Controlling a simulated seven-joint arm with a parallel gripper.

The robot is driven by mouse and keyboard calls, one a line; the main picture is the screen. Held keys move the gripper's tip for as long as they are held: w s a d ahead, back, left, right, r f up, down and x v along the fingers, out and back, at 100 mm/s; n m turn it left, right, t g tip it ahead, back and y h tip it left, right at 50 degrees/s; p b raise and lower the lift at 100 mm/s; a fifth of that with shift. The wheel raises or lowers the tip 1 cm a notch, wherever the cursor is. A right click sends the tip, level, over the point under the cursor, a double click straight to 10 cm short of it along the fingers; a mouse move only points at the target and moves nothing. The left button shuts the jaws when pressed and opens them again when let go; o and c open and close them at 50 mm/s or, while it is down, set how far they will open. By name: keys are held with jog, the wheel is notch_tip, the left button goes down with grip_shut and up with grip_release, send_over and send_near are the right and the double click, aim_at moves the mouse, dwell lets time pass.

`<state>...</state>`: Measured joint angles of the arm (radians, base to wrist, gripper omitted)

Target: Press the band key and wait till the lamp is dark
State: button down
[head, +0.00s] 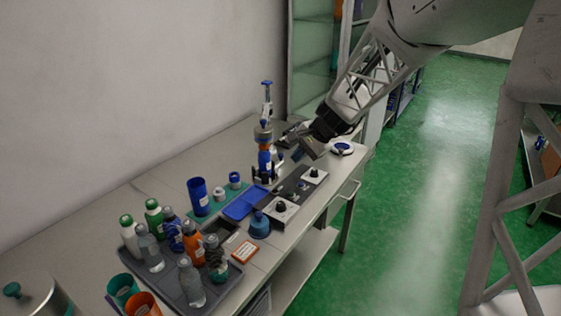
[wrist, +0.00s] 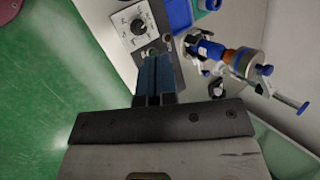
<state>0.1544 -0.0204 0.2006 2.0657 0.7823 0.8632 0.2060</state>
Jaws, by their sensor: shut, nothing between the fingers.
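The control panel (head: 293,200) lies along the right edge of the bench, with two dark knobs on pale plates. One knob and its dial (wrist: 136,24) also show in the wrist view. Beside it are a small greenish round part (wrist: 152,52) and a small dark reddish round part (wrist: 167,38); I cannot tell which is key or lamp, or whether a lamp is lit. My gripper (wrist: 157,60) is shut and empty, its blue fingertips over the panel end by the greenish part. Contact cannot be told. The applicator stand (head: 265,134) with a blue bottle stands left of my gripper (head: 300,154).
A grey tray (head: 172,277) holds several bottles at the near end. A blue tray (head: 243,204), a blue jar (head: 259,226) and an orange-edged card (head: 245,251) lie nearer than the stand. Green floor is open at right.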

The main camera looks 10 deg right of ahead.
aim_at(301, 184)
jog(key=w+d+f+m+t, duration=0.1)
jog(key=w+d+f+m, duration=0.1)
jog(key=w+f, duration=0.3)
jog(key=w+d+f+m+t+y, duration=0.1)
jog(key=w+d+f+m, duration=0.2)
jog(key=w+f, duration=0.3)
jog(key=w, duration=0.5)
jog(key=shift+d+m, duration=0.3)
jog(key=shift+d, duration=0.1)
jog(key=shift+w, duration=0.1)
jog(key=shift+f, duration=4.35)
jog(key=shift+f+y, duration=0.3)
jog(key=shift+f, duration=0.55)
jog(key=shift+r, duration=0.85)
jog(key=shift+r, duration=0.15)
